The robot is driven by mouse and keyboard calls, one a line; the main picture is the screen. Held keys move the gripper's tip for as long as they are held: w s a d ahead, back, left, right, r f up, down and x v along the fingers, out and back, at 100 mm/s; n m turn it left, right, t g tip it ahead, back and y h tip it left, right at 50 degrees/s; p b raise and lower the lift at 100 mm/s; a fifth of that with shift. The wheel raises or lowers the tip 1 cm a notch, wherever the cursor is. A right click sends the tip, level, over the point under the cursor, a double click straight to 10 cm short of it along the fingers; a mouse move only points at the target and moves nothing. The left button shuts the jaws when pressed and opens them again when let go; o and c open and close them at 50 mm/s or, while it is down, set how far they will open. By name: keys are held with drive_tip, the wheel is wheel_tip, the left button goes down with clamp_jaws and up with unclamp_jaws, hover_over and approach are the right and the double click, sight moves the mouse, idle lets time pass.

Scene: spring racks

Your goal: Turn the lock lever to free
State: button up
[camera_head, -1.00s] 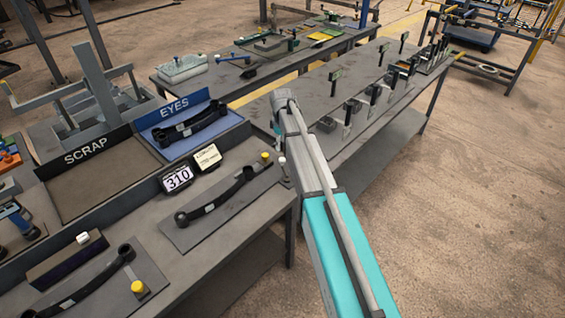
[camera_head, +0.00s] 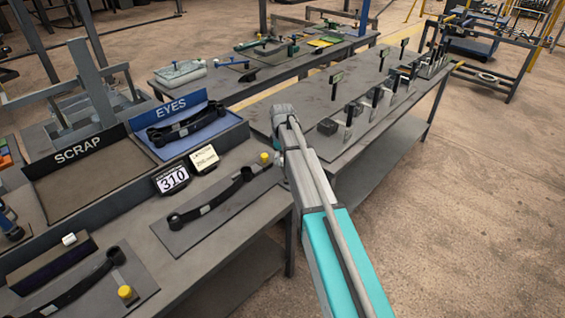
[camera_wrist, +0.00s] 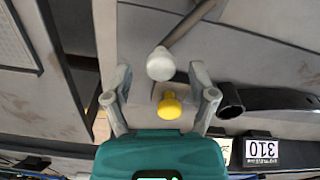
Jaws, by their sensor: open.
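In the wrist view, a lever with a grey rod (camera_wrist: 188,26) ends in a white round knob (camera_wrist: 160,65). My gripper (camera_wrist: 160,72) is open, with one finger on each side of the white knob; I cannot tell whether either finger touches it. A yellow knob (camera_wrist: 169,106) lies nearer the palm, also between the fingers in the picture. In the head view, the yellow knob (camera_head: 264,158) stands at the far end of a plate with a dark spring arm (camera_head: 218,198). My arm hides the gripper and most of the lever there.
A display reading 310 (camera_head: 171,179) and a paper card (camera_head: 203,158) stand behind the plate. The EYES tray (camera_head: 222,127) and SCRAP tray (camera_head: 50,192) lie beyond. A second bench (camera_head: 405,105) with several upright fixtures is at the right. Open floor lies to the right.

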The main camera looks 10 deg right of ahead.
drive_tip(key=shift+f, duration=0.3)
